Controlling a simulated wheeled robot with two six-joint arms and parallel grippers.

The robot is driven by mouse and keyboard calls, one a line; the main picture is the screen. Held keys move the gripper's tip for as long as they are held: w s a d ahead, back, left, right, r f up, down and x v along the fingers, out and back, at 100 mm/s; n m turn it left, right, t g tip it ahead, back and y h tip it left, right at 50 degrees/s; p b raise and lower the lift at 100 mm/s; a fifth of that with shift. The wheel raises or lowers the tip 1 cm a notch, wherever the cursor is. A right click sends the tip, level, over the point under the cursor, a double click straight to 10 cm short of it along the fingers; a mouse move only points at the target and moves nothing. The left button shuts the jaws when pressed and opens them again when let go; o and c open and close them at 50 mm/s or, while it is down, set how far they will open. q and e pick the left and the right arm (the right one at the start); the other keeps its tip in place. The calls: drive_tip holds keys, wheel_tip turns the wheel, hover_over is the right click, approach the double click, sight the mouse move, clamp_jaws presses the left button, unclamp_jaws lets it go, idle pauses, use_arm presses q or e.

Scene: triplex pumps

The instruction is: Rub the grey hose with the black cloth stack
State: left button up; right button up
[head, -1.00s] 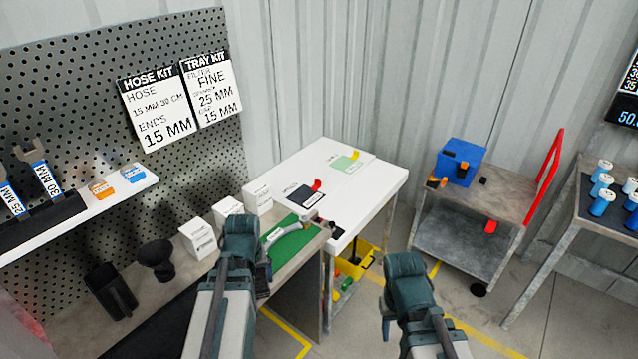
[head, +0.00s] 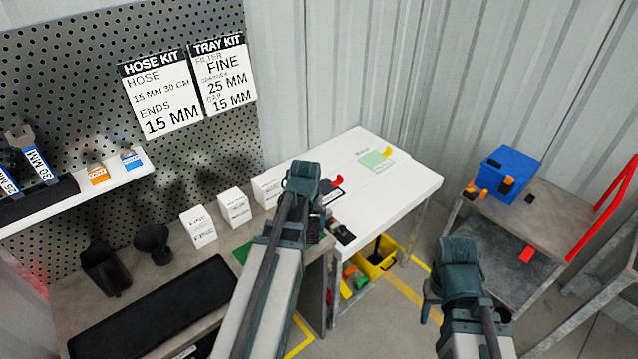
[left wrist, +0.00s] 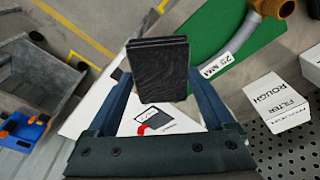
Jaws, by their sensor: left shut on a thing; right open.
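My left gripper (left wrist: 164,85) is shut on the black cloth stack (left wrist: 160,68), which stands out between the fingers in the left wrist view. In the head view the left gripper (head: 308,190) is over the bench's right end, with part of the black cloth stack (head: 315,227) showing below it. The grey hose (left wrist: 255,38) lies on a green mat (left wrist: 205,32), with a "25 MM" tag and a brass end. It is apart from the stack in the picture. My arm hides the hose in the head view. My right gripper (head: 436,303) is open and empty, right of the white table.
White boxes (head: 235,207) stand along the bench by the pegboard. A white table (head: 400,178) holds cards and small parts. A yellow bin (head: 380,260) is below it. A cart with a blue box (head: 508,175) stands right. Open floor lies between.

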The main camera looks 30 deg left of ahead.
use_arm(q)
drive_tip(key=w+a+r+m+p, duration=0.1)
drive_tip(key=w+a+r+p, duration=0.1)
drive_tip(key=w, duration=0.6)
wheel_tip(320, 180, up, 3)
drive_tip(key=shift+w+a+f+p, duration=0.2)
drive_tip(key=shift+w+p, duration=0.2)
drive_tip(key=shift+p, duration=0.2)
use_arm(e)
wheel_tip(320, 180, up, 5)
drive_tip(key=shift+f, duration=0.2)
use_arm(q)
drive_tip(key=shift+f, duration=0.1)
use_arm(e)
drive_tip(key=shift+f, duration=0.1)
